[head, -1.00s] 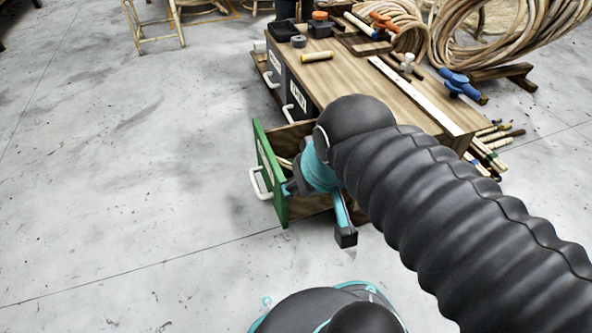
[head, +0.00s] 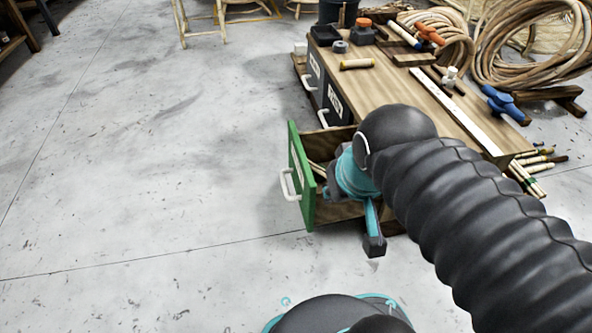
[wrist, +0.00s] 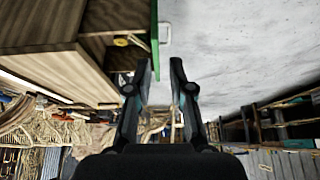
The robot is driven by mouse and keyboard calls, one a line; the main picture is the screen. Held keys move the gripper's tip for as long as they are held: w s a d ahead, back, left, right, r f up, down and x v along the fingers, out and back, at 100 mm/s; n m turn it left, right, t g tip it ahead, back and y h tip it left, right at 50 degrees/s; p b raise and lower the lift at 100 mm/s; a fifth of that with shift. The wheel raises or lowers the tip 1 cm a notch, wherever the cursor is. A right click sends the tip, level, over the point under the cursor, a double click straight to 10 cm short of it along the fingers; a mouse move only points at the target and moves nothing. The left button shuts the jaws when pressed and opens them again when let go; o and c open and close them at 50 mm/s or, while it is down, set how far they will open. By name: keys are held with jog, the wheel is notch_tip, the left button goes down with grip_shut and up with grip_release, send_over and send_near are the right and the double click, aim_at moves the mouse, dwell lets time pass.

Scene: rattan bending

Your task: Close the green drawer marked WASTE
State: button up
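The green drawer front (head: 301,178) with its white handle (head: 288,184) stands out from the near end of the wooden bench. The drawer is pulled open, with pale sticks inside. Its marking is not readable. My gripper (wrist: 158,72) is open and empty in the wrist view, its two dark fingers apart. The green front's edge (wrist: 154,30) and the handle (wrist: 164,33) show just beyond the fingertips. In the head view my arm hides much of the gripper, which is over or beside the open drawer; contact cannot be told.
The wooden workbench (head: 400,97) carries tools and a white strip. Two dark drawer fronts with white handles are along its left side. Rattan coils (head: 530,45) and loose sticks (head: 530,170) lie to the right. The grey floor (head: 150,170) left of the drawer is clear.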

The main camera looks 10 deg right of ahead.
jog(key=w+a+f+n+g+p, duration=0.1)
jog(key=w, duration=0.2)
jog(key=w+a+f+n+g+p, duration=0.1)
jog(key=w+a+g+p, duration=0.1)
jog(key=w, duration=0.2)
jog(key=w+a+f+n+g+p, duration=0.1)
jog(key=w+a, duration=0.1)
jog(key=w, duration=0.1)
jog(key=shift+w+f+n+h+p, duration=0.2)
jog(key=shift+w+n+h+p, duration=0.1)
jog(key=shift+h+p, duration=0.1)
grip_shut()
jog(key=w+a+f+n+g+h+p, duration=0.1)
jog(key=w+a+f+n+p, duration=0.1)
jog(key=w+f+n, duration=0.3)
jog(key=w+a+f+n+g+h+p, duration=0.1)
jog(key=w+a+f+n, duration=0.15)
jog(key=w, duration=0.45)
jog(key=n+h+b, duration=0.1)
jog(key=n+h, duration=0.1)
jog(key=n, duration=0.5)
send_over(301, 170)
jog(key=a, duration=0.2)
jog(key=shift+t, duration=0.3)
jog(key=f, duration=0.8)
jog(key=shift+w+a, duration=0.1)
jog(key=shift+w, duration=0.1)
